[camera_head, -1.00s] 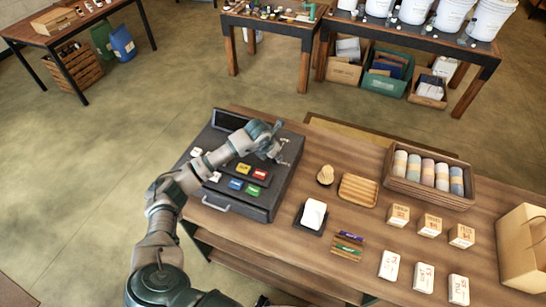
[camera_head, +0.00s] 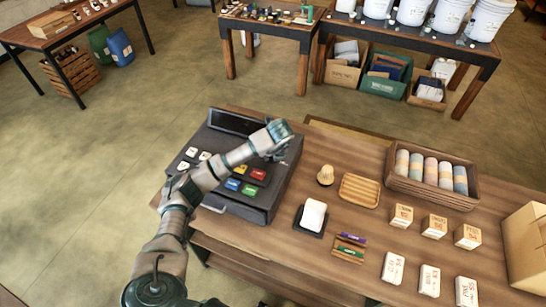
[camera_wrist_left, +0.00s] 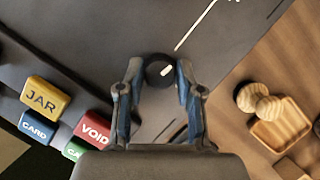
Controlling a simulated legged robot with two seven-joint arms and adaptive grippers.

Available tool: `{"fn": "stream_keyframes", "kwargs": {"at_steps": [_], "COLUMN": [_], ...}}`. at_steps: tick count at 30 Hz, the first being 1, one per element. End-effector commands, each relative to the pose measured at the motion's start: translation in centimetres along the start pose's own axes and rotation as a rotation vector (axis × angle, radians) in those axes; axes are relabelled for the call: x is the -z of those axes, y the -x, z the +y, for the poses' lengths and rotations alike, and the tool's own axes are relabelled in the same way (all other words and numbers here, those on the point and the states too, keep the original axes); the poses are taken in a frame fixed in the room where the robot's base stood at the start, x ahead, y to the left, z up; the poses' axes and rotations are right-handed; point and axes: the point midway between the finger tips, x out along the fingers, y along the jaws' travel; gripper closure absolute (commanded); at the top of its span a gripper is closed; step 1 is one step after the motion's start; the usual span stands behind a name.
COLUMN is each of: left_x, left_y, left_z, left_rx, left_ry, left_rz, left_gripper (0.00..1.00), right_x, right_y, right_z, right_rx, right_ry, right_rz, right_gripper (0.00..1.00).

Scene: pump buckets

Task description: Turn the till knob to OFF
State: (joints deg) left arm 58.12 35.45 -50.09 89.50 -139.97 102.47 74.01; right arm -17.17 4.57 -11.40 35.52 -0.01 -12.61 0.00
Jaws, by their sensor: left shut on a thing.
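The till (camera_head: 217,142) is a dark grey box on the wooden counter, with white, yellow, red, blue and green keys and a small dark display. In the left wrist view the round black knob (camera_wrist_left: 159,70) with a pale mark sits between the fingertips of my left gripper (camera_wrist_left: 160,82). The fingers are shut on the knob's sides. A thin pale line on the till top lies beyond the knob. In the head view my left gripper (camera_head: 279,148) is over the till's right side and hides the knob. My right gripper is not in view.
The red VOID key (camera_wrist_left: 93,130) and yellow JAR key (camera_wrist_left: 45,97) are left of the gripper. Right of the till are a brush (camera_head: 325,175), a wooden soap dish (camera_head: 360,189) and a white card stack (camera_head: 313,215). Open floor lies left of the counter.

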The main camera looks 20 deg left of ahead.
Motion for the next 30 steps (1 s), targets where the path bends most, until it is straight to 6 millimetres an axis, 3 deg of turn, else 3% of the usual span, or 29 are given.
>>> {"fn": "stream_keyframes", "kwargs": {"at_steps": [12, 27, 28, 30], "left_x": [-0.31, -0.23, -0.23, -0.19], "left_y": [0.12, 0.09, 0.08, 0.07], "left_z": [-0.15, -0.12, -0.12, -0.11], "left_rx": [-0.054, -0.061, -0.061, -0.061], "left_ry": [0.149, 0.161, 0.16, 0.16], "left_rz": [-0.006, -0.005, -0.004, -0.003], "left_gripper": [0.99, 0.99, 0.57, 0.39], "right_x": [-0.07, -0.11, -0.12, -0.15], "right_y": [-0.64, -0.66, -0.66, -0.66], "right_z": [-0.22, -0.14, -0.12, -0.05], "right_rx": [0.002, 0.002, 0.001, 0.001], "right_ry": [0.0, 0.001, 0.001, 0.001], "right_rz": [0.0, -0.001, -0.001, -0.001], "right_gripper": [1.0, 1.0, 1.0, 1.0]}}
